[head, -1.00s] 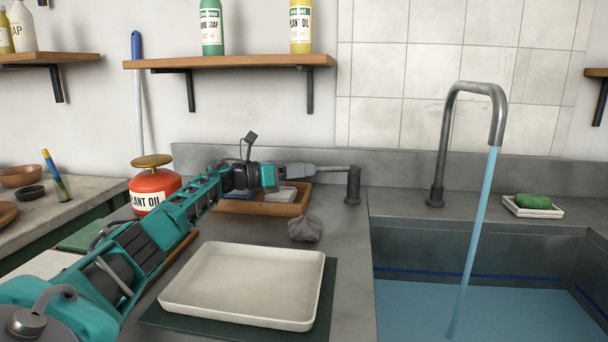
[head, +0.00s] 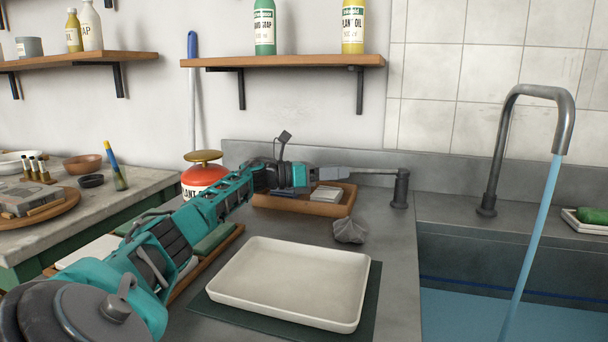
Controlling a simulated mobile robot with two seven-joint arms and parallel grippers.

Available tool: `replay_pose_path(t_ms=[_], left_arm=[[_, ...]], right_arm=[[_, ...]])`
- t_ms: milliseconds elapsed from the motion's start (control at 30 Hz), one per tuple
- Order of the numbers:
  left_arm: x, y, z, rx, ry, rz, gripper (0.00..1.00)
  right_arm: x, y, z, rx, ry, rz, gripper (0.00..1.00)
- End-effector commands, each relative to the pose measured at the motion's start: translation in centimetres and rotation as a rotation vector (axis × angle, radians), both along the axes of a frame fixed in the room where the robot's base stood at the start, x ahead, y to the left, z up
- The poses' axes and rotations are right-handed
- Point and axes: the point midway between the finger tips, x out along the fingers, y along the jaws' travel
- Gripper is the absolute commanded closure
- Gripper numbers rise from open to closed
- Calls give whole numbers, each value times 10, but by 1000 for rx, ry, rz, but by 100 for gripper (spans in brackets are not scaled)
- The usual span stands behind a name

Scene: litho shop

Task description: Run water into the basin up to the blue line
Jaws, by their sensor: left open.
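The grey basin (head: 455,258) is at the lower right, cut off by the frame. A blue line (head: 500,291) runs along its inner wall. The water (head: 465,315) in it stands a little below that line. A blue stream (head: 537,225) runs from the curved grey tap (head: 500,140) into the basin. A tap lever (head: 365,171) reaches left from a short dark post (head: 401,188). My left gripper (head: 336,172) is open at the lever's left end; whether it touches the lever cannot be told. My right gripper is out of view.
A white tray (head: 290,283) lies on a dark green mat (head: 367,308) on the counter. A grey crumpled lump (head: 350,231) and a wooden tray (head: 334,209) are behind it. A red can (head: 203,178) stands behind my left arm. A green soap (head: 592,215) sits at right.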

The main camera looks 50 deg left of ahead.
Motion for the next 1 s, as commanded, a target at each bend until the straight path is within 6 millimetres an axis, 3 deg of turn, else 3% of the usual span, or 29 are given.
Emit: replay_pose_path(t_ms=[500,1000], left_arm=[[-64,34,-2,2,5,0,59],[-82,43,0,1,-1,-2,59]], right_arm=[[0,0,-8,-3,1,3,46],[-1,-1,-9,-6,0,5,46]])
